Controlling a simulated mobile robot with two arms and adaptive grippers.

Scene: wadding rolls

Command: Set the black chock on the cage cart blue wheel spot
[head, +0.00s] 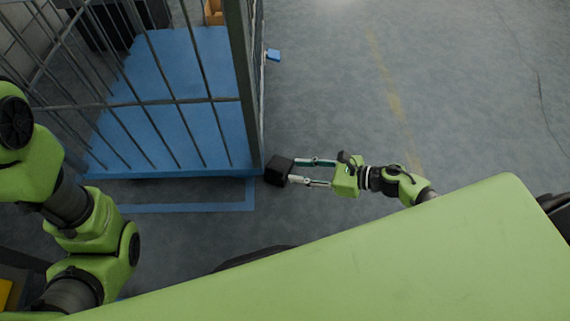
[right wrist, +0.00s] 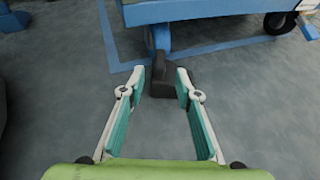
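The black chock (head: 279,170) is at the near right corner of the blue-decked cage cart (head: 178,95). In the right wrist view the chock (right wrist: 162,80) appears to rest on the floor, just in front of a blue caster part (right wrist: 159,38) under the cart. Its contact with that part cannot be told. My right gripper (head: 294,172) is open, its fingertips on either side of the chock. In the right wrist view, the gripper (right wrist: 160,80) shows gaps between fingers and chock. My left arm shows at the left; its gripper is out of view.
A blue floor line (head: 190,208) runs along the cart's near side. Another cart wheel (right wrist: 279,22) shows at the upper right of the wrist view. A small blue part (head: 273,55) sticks out from the cart's right side. The floor (head: 440,100) to the right is clear.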

